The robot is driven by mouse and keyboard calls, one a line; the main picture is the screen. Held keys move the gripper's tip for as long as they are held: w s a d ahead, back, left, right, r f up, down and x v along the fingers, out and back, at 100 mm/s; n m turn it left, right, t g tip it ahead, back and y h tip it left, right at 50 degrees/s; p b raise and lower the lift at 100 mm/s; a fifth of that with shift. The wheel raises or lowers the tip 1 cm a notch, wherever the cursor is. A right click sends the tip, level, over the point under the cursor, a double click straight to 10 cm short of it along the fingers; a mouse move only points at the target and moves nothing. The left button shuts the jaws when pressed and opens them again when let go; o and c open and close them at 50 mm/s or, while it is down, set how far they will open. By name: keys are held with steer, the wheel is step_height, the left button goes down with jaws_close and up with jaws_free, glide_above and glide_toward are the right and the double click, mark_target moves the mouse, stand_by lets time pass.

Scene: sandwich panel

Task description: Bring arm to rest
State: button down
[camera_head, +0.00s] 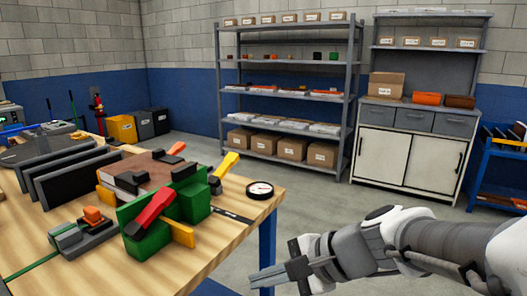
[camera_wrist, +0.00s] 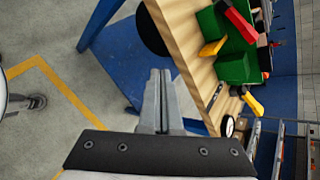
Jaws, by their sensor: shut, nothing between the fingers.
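My gripper (camera_head: 266,277) is at the lower middle of the head view, in the air beside the right edge of the workbench (camera_head: 215,258). In the wrist view my gripper (camera_wrist: 161,75) has its two fingers together, with nothing between them. My arm (camera_head: 440,243) reaches in from the lower right of the head view. A green fixture (camera_head: 146,243) with red and yellow handles stands on the workbench, well apart from the gripper. It also shows at the upper right of the wrist view.
A blue bench leg (camera_head: 267,240) stands close to the gripper. A round gauge (camera_head: 260,189) lies near the bench's right corner. Shelving (camera_head: 352,100) and a white cabinet (camera_head: 405,155) stand at the back wall. Open floor lies between them and the bench.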

steer(key=s+d+n+t+h, duration=0.1)
steer(key=s+d+n+h, duration=0.8)
steer(key=d+n, duration=0.35)
step_height(320, 180, up, 23)
steer(key=d+p, duration=0.1)
steer(key=p, duration=2.1)
steer(key=shift+w+d+f, duration=0.15)
steer(key=shift+d, duration=0.15)
